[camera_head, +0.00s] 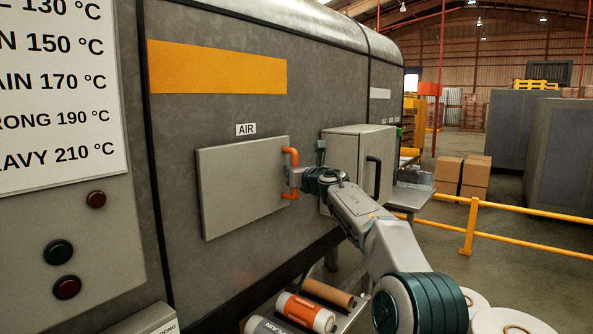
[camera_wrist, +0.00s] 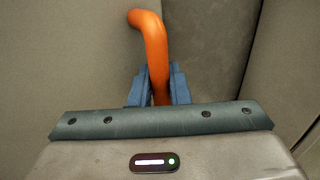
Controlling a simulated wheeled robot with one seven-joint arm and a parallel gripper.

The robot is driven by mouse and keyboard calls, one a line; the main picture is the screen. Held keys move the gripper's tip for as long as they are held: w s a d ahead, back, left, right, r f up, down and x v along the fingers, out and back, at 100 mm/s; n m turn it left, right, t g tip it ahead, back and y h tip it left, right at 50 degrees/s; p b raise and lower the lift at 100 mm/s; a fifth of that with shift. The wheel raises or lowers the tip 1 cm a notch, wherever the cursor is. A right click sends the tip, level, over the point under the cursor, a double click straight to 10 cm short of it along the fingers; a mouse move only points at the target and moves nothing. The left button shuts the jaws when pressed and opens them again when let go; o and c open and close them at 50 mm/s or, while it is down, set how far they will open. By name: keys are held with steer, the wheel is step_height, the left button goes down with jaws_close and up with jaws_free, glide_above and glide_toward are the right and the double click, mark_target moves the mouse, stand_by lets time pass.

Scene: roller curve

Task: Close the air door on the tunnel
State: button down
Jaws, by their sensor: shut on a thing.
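The air door (camera_head: 240,188) is a flat grey panel on the side of the grey tunnel (camera_head: 217,118), below a white AIR label (camera_head: 246,129). Its face and edges show, and it lies close to the tunnel wall. I cannot tell whether a small gap stays behind it. An orange bar handle (camera_head: 290,157) is at its right edge. My gripper (camera_head: 293,178) is at the handle's middle. In the wrist view the blue fingers (camera_wrist: 159,87) are shut on the orange handle (camera_wrist: 153,42), one on each side. The handle's lower end is hidden there by my gripper.
A grey box with a black handle (camera_head: 374,177) sticks out of the tunnel just right of the door. Orange and brown rolls (camera_head: 305,312) lie below. A temperature panel with buttons (camera_head: 64,252) stands at left. A yellow rail (camera_head: 530,240) and cartons (camera_head: 475,178) are at right.

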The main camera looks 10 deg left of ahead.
steer(key=c, duration=1.4)
jaws_free()
steer(key=shift+a+r, duration=0.1)
steer(key=shift+r, duration=0.05)
steer(key=shift+c, duration=0.2)
steer(key=shift+f, duration=0.2)
steer(key=shift+s+f+b, duration=0.15)
steer(key=shift+s+b, duration=0.05)
steer(key=shift+b, duration=0.2)
steer(key=b+v, duration=0.7)
steer(key=v, duration=0.6)
steer(key=shift+d+r, duration=0.3)
steer(key=shift+r, duration=0.05)
steer(key=shift+s, duration=0.1)
